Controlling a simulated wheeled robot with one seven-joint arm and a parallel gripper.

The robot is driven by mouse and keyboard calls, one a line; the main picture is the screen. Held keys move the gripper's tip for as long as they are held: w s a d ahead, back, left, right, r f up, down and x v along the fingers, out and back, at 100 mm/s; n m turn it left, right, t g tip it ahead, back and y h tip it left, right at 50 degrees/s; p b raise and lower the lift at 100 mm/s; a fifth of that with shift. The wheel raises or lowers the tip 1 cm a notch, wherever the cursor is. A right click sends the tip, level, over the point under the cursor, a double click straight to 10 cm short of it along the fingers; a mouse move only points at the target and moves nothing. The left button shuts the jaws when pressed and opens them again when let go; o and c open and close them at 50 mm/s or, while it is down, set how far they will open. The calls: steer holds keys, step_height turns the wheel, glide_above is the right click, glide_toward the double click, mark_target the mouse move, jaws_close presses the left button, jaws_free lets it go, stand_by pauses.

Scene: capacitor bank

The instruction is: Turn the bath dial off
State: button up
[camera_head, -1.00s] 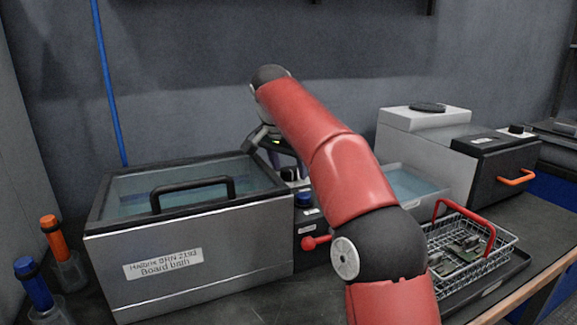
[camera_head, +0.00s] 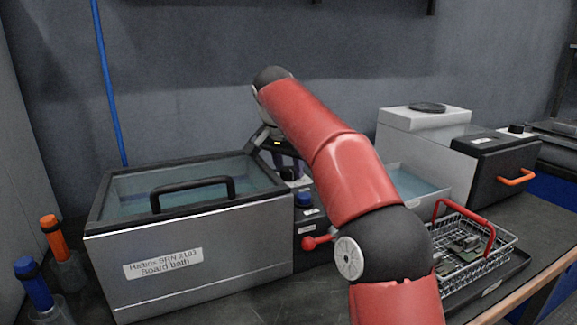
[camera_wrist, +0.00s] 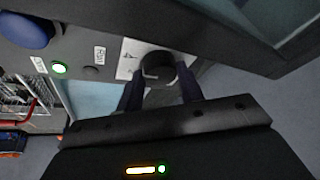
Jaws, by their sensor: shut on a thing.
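The bath dial (camera_wrist: 158,66) is a dark round knob on a pale plate, on the dark control box beside the board bath (camera_head: 190,262). In the wrist view my gripper (camera_wrist: 158,82) has one finger on each side of the dial and is shut on it. In the head view my gripper (camera_head: 287,168) is at the top of the control box, behind the bath's right end. My arm and fingers partly hide the dial there. The dial's pointer and setting cannot be read.
A blue knob (camera_head: 304,199) and a red-knobbed lever (camera_head: 312,243) sit close to the dial. A green lamp (camera_wrist: 59,68) glows on the control box. A wire basket with a red handle (camera_head: 468,222) stands to the right. The bath lid handle (camera_head: 192,190) stands up at the left.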

steer(key=n+y, duration=0.1)
steer(key=n, duration=0.3)
steer(key=shift+d+n+y, duration=0.15)
steer(key=shift+n+y, duration=0.15)
steer(key=shift+y, duration=0.1)
steer(key=n+y, duration=0.1)
steer(key=n, duration=0.3)
steer(key=shift+d+n+y, duration=0.1)
steer(key=shift+n+y, duration=0.2)
steer(key=shift+y, duration=0.1)
steer(key=n, duration=0.2)
steer(key=n+g+y, duration=0.1)
steer(key=n, duration=0.1)
steer(key=shift+w+y, duration=0.15)
steer(key=shift+y, duration=0.15)
steer(key=shift+n+g+y, duration=0.4)
steer(key=shift+n+g, duration=0.2)
steer(key=shift+n, duration=1.5)
steer(key=o, duration=1)
steer(key=shift+r, duration=0.1)
